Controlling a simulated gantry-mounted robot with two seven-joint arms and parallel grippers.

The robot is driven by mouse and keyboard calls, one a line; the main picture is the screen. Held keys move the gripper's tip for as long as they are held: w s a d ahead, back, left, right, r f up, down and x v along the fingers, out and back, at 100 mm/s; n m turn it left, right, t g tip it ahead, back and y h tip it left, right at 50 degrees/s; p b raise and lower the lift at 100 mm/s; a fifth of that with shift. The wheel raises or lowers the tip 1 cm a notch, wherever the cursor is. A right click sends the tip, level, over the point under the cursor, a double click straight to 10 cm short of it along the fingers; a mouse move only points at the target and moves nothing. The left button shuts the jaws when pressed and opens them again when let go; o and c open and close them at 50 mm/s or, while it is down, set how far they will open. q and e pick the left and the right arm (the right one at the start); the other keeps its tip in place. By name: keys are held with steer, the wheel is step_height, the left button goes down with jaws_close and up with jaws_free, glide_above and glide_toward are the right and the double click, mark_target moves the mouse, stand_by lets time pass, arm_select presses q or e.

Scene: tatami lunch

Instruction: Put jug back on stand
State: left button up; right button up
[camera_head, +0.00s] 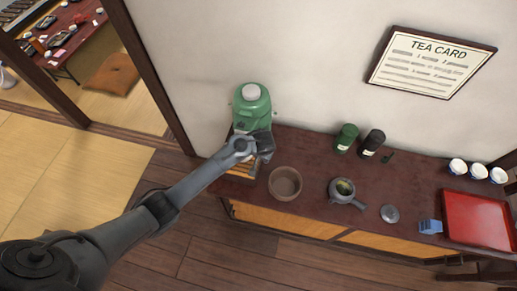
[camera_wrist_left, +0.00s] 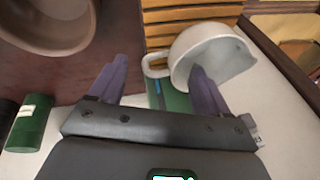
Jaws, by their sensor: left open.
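A pale grey-white jug (camera_wrist_left: 212,52) with a loop handle (camera_wrist_left: 146,66) shows in the left wrist view, beside slatted wood (camera_wrist_left: 190,15). My left gripper (camera_wrist_left: 158,66) is open, its fingers apart; the handle appears between the fingertips, and the right finger overlaps the jug body. I cannot tell if they touch. In the head view the gripper (camera_head: 263,146) is in front of a green appliance (camera_head: 252,110) with a white round top, and hides most of the jug. Which part is the stand is unclear. My right gripper is not in view.
A brown bowl (camera_head: 285,184) is close beside the gripper on the dark counter (camera_head: 315,170). A teapot (camera_head: 344,192), a green canister (camera_head: 346,137), a black canister (camera_head: 372,142) and a red tray (camera_head: 479,243) are farther right. The wall is right behind the appliance.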

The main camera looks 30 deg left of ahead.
arm_select(q)
steer(key=v, duration=0.7)
steer(key=s+d+m+h, duration=0.2)
steer(key=s+d, duration=0.1)
steer(key=s, duration=1.1)
steer(key=s+r+m+t+h, duration=0.1)
steer(key=s+r, duration=0.5)
steer(key=s, duration=0.6)
steer(key=shift+s+p, duration=0.4)
steer(key=shift+p, duration=0.05)
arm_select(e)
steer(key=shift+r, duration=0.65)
arm_select(q)
steer(key=shift+a+r, duration=0.1)
steer(key=shift+a, duration=0.05)
